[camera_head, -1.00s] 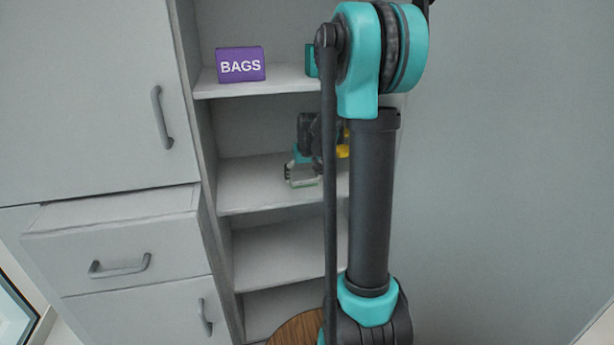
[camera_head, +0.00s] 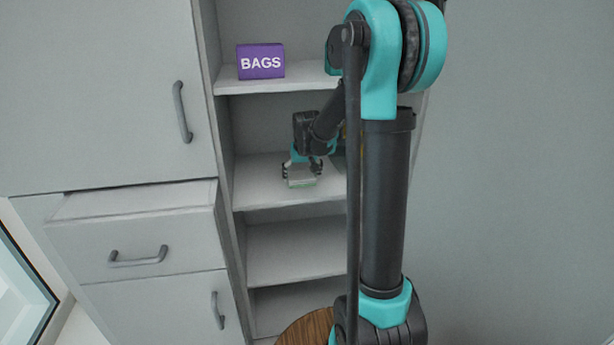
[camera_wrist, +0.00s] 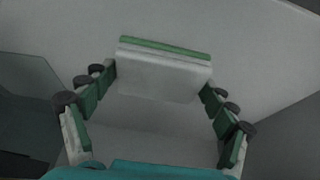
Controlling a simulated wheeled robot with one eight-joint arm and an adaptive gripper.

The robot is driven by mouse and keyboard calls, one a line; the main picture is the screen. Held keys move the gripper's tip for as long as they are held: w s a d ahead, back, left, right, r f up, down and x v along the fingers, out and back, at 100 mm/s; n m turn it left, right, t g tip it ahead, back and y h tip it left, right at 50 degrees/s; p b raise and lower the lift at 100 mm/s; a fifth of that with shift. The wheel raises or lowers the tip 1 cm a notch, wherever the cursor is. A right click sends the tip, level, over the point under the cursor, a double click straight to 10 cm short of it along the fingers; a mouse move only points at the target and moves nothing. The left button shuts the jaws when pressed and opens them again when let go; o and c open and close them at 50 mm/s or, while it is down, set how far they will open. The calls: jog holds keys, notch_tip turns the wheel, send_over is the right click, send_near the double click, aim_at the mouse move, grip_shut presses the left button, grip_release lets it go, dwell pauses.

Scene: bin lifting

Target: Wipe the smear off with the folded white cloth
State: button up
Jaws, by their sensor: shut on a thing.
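The folded white cloth (camera_wrist: 160,75) has a green strip along its far edge. It sits between the fingertips of my gripper (camera_wrist: 158,80), which is shut on it at both sides. In the head view the cloth (camera_head: 301,181) is small and pale, at the front of the middle open shelf (camera_head: 262,190). My gripper (camera_head: 302,168) is just above it there. I cannot tell whether the cloth touches the shelf. I see no smear in either view; part of the shelf is hidden behind my arm.
A purple box marked BAGS (camera_head: 261,62) stands on the shelf above. A slightly open drawer (camera_head: 138,248) and door handles are at the left. A round wooden top (camera_head: 306,328) is low in front.

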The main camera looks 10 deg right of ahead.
jog(key=shift+a, duration=0.5)
jog(key=shift+r, duration=3.05)
jog(key=shift+w+r, duration=0.1)
